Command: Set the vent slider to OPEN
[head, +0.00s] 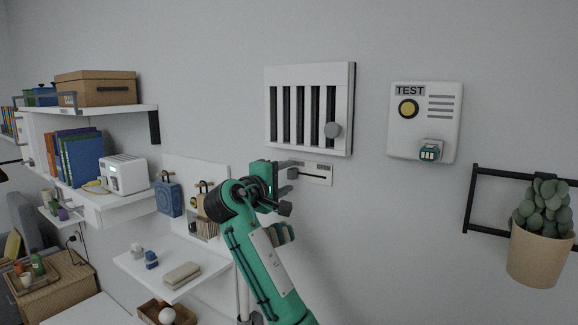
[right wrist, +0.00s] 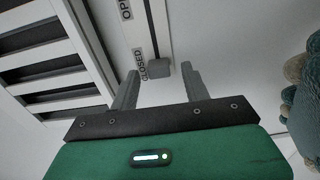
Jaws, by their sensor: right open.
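In the right wrist view, the plate's slot runs from OPEN at the top to CLOSED. The grey slider handle (right wrist: 159,68) sits at the CLOSED end. My right gripper (right wrist: 158,83) is open, its fingers on either side of the handle's line, with the handle close to the fingertips. I cannot tell whether they touch. My left gripper is not in view.
A TEST panel (head: 447,122) is on the wall to the right, with a potted plant (head: 537,245) by a black rack (head: 473,200). Shelves (head: 150,108) with books and boxes stand at left.

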